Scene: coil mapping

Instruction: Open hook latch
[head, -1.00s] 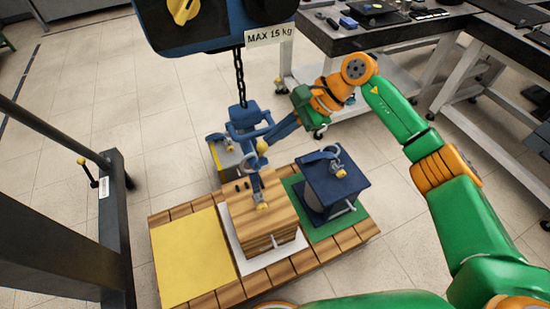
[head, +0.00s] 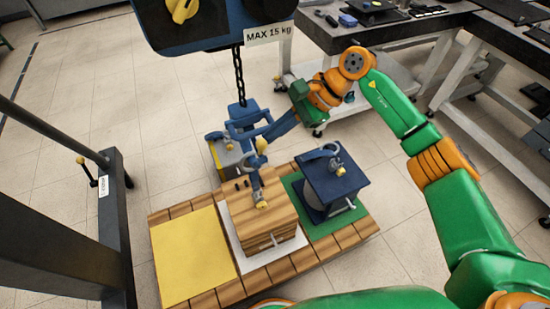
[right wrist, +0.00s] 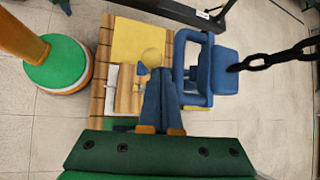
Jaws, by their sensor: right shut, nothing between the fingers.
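The blue hook assembly (head: 241,120) hangs on a dark chain from the hoist, above the wooden block (head: 262,222). Its lower part reaches the metal fitting (head: 261,203) on the block; I cannot tell if they are engaged. A yellow ball knob (head: 262,145) sits on the hook assembly. My right gripper (head: 270,134) is beside the knob, shut and empty. In the right wrist view the closed blue fingers (right wrist: 155,75) point at the yellow knob (right wrist: 152,57), which is just beyond their tips; contact is unclear. The hook frame (right wrist: 207,72) is right beside them. My left gripper is out of view.
The hoist body (head: 210,22) and chain (head: 239,72) hang overhead. A pallet carries a yellow mat (head: 192,255) and a dark blue block (head: 335,180) on a green mat. A grey box (head: 228,160) stands behind. Work tables (head: 385,35) are at the back right.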

